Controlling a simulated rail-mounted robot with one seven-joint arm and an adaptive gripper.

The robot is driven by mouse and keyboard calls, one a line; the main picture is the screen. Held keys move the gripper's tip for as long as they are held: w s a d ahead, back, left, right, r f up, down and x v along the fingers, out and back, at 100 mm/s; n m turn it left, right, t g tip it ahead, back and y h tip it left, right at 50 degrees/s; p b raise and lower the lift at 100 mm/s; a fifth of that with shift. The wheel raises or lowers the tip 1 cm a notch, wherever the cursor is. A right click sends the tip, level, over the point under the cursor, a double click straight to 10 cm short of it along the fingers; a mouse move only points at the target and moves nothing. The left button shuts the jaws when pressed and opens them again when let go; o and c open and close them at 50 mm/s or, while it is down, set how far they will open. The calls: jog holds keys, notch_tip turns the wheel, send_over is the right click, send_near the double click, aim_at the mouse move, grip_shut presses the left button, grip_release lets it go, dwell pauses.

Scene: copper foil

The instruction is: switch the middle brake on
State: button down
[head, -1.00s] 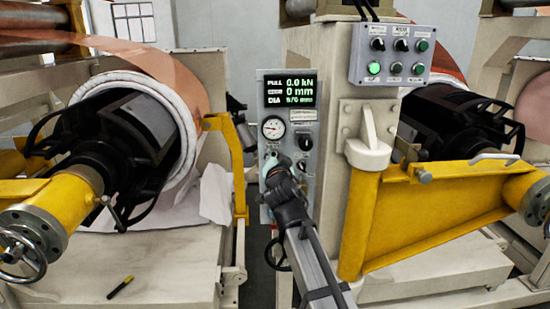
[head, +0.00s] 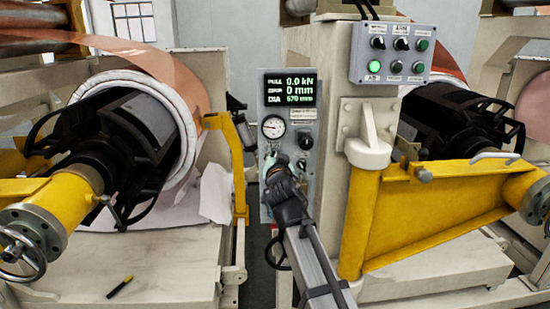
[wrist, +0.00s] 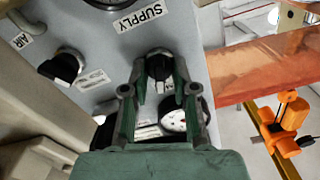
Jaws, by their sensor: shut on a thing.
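A grey control panel (head: 265,207) on the machine carries a display, a gauge and black knobs. In the wrist view a small black selector switch (wrist: 158,58) sits between the fingertips of my gripper (wrist: 160,72), which is shut on it. In the head view my gripper (head: 274,163) is at the lower left of the panel and hides that switch. A second black switch (wrist: 63,67) stands beside it, with a small label.
The display (head: 290,89) reads 0.0 kN. A pressure gauge (head: 273,127) and a larger black knob (head: 305,143) are above my gripper. A button box (head: 391,54) shows one lit green button. A yellow arm (head: 440,205) stands right, a yellow bracket (head: 238,165) left.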

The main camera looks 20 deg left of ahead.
jog(key=n, duration=0.5)
jog(key=shift+a, duration=0.1)
jog(key=shift+s+a+n+p, duration=0.1)
jog(key=shift+n+p, duration=0.75)
jog(key=shift+n, duration=1.65)
jog(key=c, duration=1.3)
grip_release()
jog(key=shift+o, duration=0.2)
jog(key=shift+s, duration=0.1)
jog(key=v, duration=1.2)
